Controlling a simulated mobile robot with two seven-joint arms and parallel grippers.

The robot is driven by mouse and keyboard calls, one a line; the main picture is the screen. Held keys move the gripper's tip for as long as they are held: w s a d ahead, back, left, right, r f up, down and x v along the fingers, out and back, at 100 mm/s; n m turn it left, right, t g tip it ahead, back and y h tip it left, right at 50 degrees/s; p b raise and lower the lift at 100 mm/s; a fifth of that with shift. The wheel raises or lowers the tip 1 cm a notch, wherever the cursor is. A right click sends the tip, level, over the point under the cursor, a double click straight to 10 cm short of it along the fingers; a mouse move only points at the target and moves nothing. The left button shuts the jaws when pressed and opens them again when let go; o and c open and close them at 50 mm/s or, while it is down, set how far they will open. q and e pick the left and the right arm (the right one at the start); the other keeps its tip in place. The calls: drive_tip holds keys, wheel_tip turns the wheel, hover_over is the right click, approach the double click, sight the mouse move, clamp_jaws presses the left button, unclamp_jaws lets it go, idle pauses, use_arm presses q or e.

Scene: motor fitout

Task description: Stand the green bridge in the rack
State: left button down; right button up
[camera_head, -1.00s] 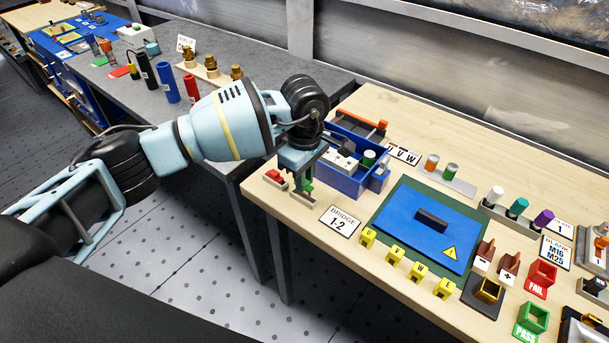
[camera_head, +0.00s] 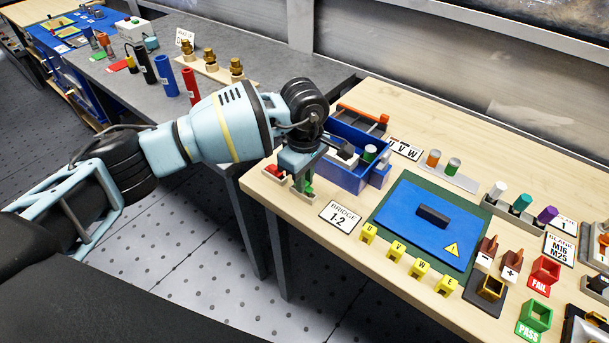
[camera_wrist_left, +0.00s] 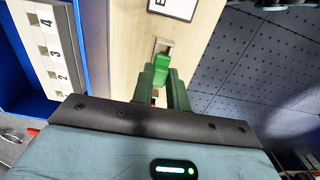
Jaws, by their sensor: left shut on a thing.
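The green bridge (camera_head: 309,187) is at the front left corner of the light wooden bench, low between the fingers of my left gripper (camera_head: 301,182). In the left wrist view the green bridge (camera_wrist_left: 161,66) shows bright green between the two dark green fingers (camera_wrist_left: 163,84), which are shut on it. The small pale rack (camera_head: 299,198) is right under it; its end (camera_wrist_left: 164,45) shows just beyond the bridge. I cannot tell whether the bridge rests fully in the rack. My right gripper is not in view.
A red piece (camera_head: 275,171) sits just left of the gripper. A blue bin (camera_head: 349,182) stands close on the right, and the "BRIDGE 1-2" card (camera_head: 340,216) lies in front. A blue plate (camera_head: 430,222) and yellow lettered markers (camera_head: 396,249) are further right.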

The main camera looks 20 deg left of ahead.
use_arm(q)
drive_tip(key=shift+f, duration=0.3)
drive_tip(key=c, duration=1.3)
unclamp_jaws()
drive_tip(key=shift+r, duration=3.9)
